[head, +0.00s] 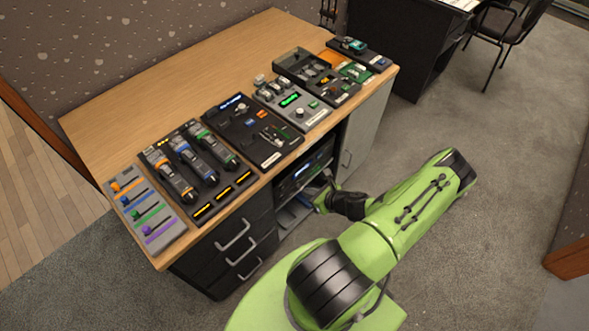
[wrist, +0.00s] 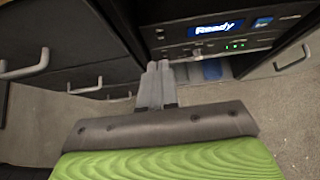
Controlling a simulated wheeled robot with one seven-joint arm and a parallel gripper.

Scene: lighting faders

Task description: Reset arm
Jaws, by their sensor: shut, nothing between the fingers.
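My gripper (wrist: 157,68) shows in the wrist view with its two grey fingers together and nothing between them. It points toward the open bay under the desk, below a dark rack unit with a lit "Ready" display (wrist: 213,29). In the head view my green arm reaches low in front of the desk, and its end is beside the open bay; the fingertips are hard to make out there. The fader panel (head: 144,213), with orange, blue, green and purple sliders, lies at the desk's near left corner, well above and left of my gripper.
The wooden desk (head: 150,100) carries several control panels along its front edge. Black drawers with silver handles (head: 233,236) stand left of the bay, and a grey cabinet door (head: 366,130) is on its right. Carpet (head: 500,190) to the right is clear. A chair (head: 508,30) stands behind.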

